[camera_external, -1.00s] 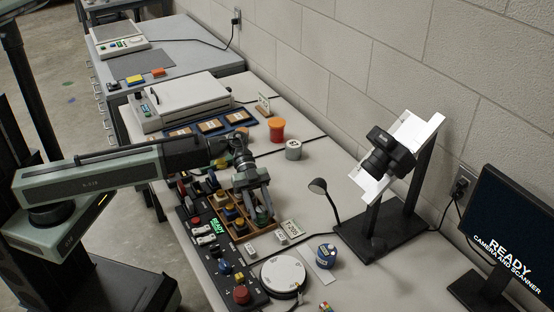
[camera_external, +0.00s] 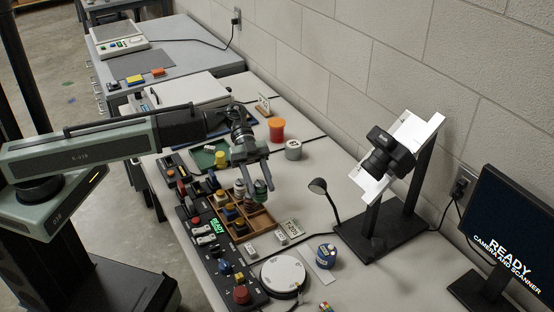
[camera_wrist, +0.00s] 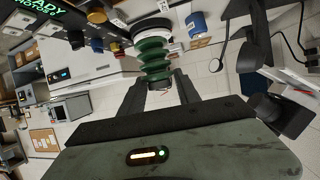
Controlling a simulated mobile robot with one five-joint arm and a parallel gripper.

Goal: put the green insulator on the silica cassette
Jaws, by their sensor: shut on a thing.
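The green insulator (camera_external: 261,187) is between the fingers of my gripper (camera_external: 258,183), raised above the wooden divided box (camera_external: 262,222). In the wrist view the insulator (camera_wrist: 153,58) shows as a ribbed green body with a pale band at one end, held between the two dark fingers. My gripper is shut on it. I cannot pick out the silica cassette by name. My arm covers most of the place where cassettes lie behind it.
Several coloured knobs and pieces stand in and beside the box. A control panel (camera_external: 211,238) runs along its left. An orange cup (camera_external: 277,129) and a grey cylinder (camera_external: 293,150) stand behind. A lamp (camera_external: 318,187) and a camera stand (camera_external: 380,240) are to the right.

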